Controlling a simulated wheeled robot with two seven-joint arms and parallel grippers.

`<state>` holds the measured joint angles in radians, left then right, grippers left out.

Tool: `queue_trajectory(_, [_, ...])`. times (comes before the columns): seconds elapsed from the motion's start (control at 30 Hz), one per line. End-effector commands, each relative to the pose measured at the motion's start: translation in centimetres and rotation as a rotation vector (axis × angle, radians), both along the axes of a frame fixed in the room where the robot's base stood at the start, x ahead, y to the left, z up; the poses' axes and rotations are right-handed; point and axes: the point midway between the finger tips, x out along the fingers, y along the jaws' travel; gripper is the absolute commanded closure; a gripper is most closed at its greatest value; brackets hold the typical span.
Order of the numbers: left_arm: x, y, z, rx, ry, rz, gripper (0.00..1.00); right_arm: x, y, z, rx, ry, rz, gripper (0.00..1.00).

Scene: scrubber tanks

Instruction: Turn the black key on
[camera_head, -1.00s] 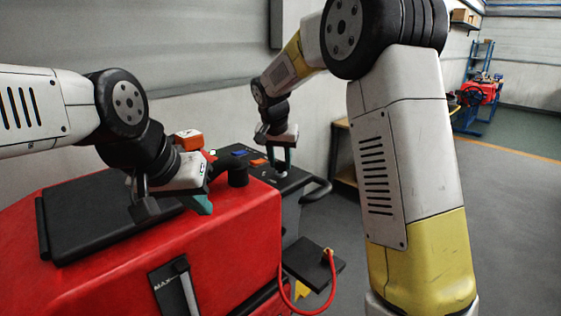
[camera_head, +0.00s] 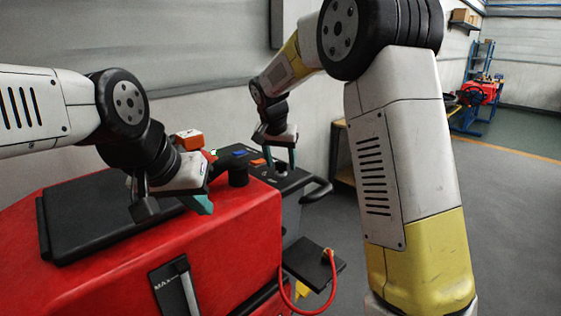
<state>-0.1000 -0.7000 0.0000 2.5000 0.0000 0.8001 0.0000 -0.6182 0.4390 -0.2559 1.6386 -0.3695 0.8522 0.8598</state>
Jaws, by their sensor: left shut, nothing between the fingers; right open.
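The black control panel (camera_head: 302,178) is at the rear of the red scrubber tank (camera_head: 222,240). A small dark round part with a pale spot (camera_head: 281,171) is on the panel below my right gripper; I cannot tell for sure that it is the black key. My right gripper (camera_head: 281,163) points down over this spot, its teal fingers apart, one on each side. Whether it touches anything is too small to tell. My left gripper (camera_head: 203,207) is shut and empty above the red tank, left of the panel.
The panel carries a blue button (camera_head: 240,153), an orange button (camera_head: 258,162) and a green light (camera_head: 214,153). A black cap (camera_head: 238,173) stands on the tank near my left gripper. A black handle (camera_head: 318,190) juts out right. Open floor (camera_head: 510,220) lies at the right.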

Motion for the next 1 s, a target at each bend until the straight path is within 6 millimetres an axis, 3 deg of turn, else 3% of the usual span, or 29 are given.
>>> queue_trajectory(0.17, [0.0,0.0,0.0,0.000,0.000,0.000,1.00,-0.3,0.1,1.0,0.001,-0.002,0.001,0.45])
queue_trajectory(0.6, [0.0,0.0,0.0,0.000,0.000,0.000,1.00,-2.7,0.8,6.8,0.001,-0.001,0.000,0.45])
queue_trajectory(1.0, [0.0,0.0,0.0,0.000,0.000,0.000,1.00,-3.0,0.7,7.3,0.002,0.000,0.001,0.45])
